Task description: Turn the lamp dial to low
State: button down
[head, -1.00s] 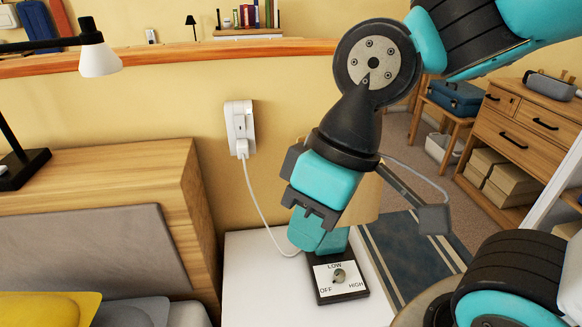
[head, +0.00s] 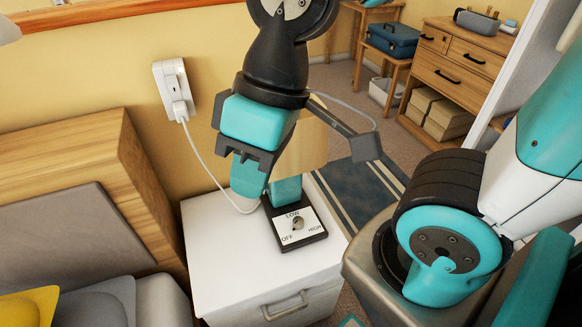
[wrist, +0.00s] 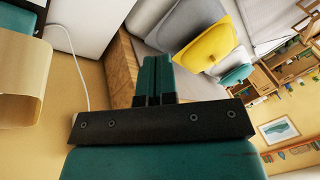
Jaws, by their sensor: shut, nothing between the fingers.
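The lamp dial (head: 298,223) is a small round knob on a white plate marked OFF, LOW and HIGH, set on the lamp's black base (head: 312,240). I cannot tell for sure which mark its pointer faces. The lamp has a teal body and a tan shade (head: 308,150), partly hidden behind my gripper; the shade (wrist: 22,90) also shows at the left of the wrist view. My gripper (head: 248,190) is shut and empty, left of and above the dial in the picture, apart from the knob. Its closed teal fingers (wrist: 154,75) show in the wrist view.
The lamp stands on a white bedside cabinet (head: 222,262) with a drawer handle. A white cord runs to a wall socket (head: 172,85). A bed with a wooden headboard (head: 90,170) and cushions is at the left. A drawer chest (head: 455,70) stands at the back right.

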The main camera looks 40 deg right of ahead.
aim_at(297, 222)
jog(key=z, duration=0.8)
jog(key=k, duration=0.45)
jog(key=u, duration=0.2)
